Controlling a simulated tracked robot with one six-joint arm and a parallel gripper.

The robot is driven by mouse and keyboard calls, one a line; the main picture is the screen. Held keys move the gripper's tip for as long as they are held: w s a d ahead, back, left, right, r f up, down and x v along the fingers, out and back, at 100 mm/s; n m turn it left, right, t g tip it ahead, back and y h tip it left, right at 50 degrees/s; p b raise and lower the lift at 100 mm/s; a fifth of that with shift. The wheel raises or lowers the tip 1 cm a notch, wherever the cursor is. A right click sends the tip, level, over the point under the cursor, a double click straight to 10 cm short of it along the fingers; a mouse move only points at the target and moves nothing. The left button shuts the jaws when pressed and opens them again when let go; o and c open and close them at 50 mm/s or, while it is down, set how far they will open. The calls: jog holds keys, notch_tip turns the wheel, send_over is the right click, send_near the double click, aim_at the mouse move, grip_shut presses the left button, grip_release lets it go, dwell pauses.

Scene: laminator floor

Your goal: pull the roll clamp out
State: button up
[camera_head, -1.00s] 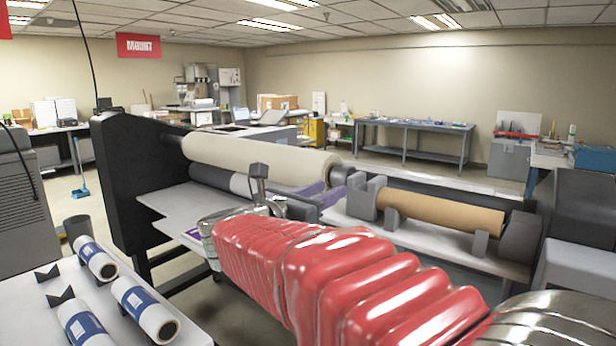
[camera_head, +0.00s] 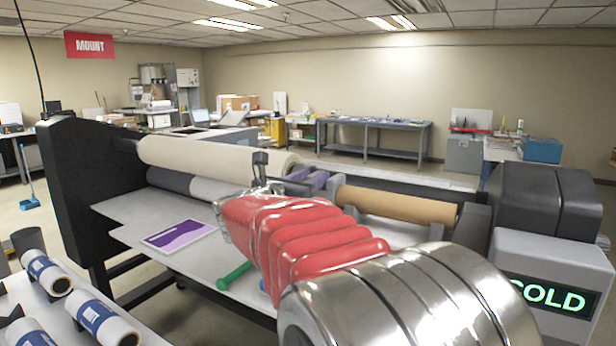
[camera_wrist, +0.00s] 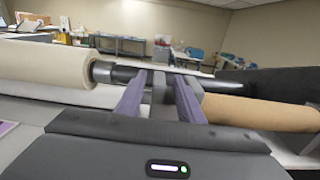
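My gripper (camera_wrist: 162,98) is in the wrist view, its two purple-sided fingers pointing forward at a dark shaft (camera_wrist: 222,84). In the head view my gripper (camera_head: 308,178) is partly hidden behind my red-sleeved arm, near the right end of a cream roll (camera_head: 200,156). A dark collar (camera_wrist: 104,72), possibly the roll clamp, sits at the cream roll's end on the shaft, left of the fingers.
A brown cardboard tube (camera_head: 395,205) lies right of the fingers. A black end housing (camera_head: 88,185) stands left, and a grey box reading "COLD" (camera_head: 555,275) right. A purple print (camera_head: 178,235) and green-handled tool (camera_head: 234,277) lie on the front plate. Wrapped rolls (camera_head: 100,318) occupy the lower left.

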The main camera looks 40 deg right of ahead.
jog(key=shift+x, duration=1.25)
jog(key=shift+c, duration=0.3)
grip_shut()
